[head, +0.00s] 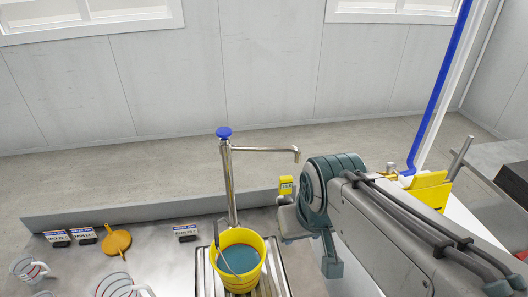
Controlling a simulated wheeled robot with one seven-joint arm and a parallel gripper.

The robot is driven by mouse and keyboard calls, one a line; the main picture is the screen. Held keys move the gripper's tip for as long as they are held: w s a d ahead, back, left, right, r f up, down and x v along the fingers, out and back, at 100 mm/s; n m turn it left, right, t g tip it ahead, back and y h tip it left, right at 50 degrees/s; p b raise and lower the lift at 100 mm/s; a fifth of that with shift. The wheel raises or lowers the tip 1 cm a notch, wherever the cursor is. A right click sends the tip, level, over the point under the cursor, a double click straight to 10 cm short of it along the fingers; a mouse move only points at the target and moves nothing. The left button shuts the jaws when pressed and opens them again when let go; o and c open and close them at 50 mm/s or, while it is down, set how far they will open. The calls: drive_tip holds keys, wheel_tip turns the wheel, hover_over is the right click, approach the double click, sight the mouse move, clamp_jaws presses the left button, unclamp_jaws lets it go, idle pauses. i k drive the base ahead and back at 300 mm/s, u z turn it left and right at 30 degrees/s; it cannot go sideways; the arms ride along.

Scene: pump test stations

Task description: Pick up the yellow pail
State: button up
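The yellow pail (240,283) stands upright on a ribbed metal drain grate (278,262), at the foot of the pump's metal post. Its inside looks dark teal, perhaps liquid; I cannot be sure. A thin grey bar, perhaps its handle, slants over its left side. My arm reaches in from the right and its end part (291,221) is up and to the right of the pail, apart from it in the picture. The fingers cannot be made out. Nothing visible touches the pail.
A pump post (230,185) with a blue top and a spout pointing right rises behind the pail. Left of it lie an orange lidlike thing (117,240), several small labelled blocks (185,232) and clear jugs (120,286). A yellow block (429,190) with a blue pipe stands right.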

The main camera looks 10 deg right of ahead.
sight(238, 255)
drive_tip(key=k, duration=0.5)
drive_tip(key=z, duration=1.4)
drive_tip(key=k, duration=0.9)
drive_tip(key=u, duration=1.4)
drive_tip(key=i, duration=1)
drive_tip(key=z, duration=0.05)
